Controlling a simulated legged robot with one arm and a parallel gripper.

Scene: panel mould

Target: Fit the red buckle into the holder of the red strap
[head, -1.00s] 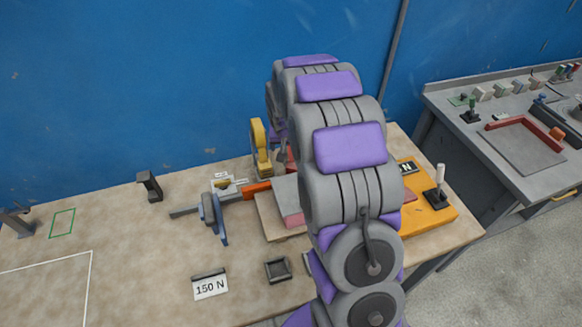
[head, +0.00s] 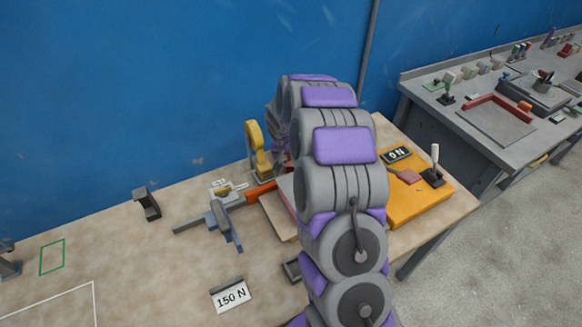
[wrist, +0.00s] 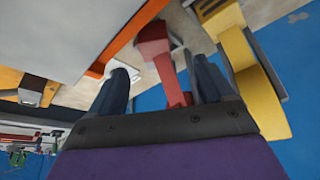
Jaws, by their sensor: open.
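In the wrist view my gripper (wrist: 162,68) is open, with its two dark fingers apart. A red part (wrist: 155,55) with a wide head and a narrower stem shows between and beyond the fingers. It may be the red buckle or its strap; I cannot tell which, nor whether a finger touches it. In the head view a bit of red (head: 290,166) shows beside my arm, beyond the pale block. My arm hides the gripper there. I cannot make out the red strap's holder for sure.
A yellow upright part (head: 256,148) stands close to the gripper; it is at the right in the wrist view (wrist: 240,60). An orange bar (head: 262,192) and a grey clamp (head: 220,222) lie left of my arm.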

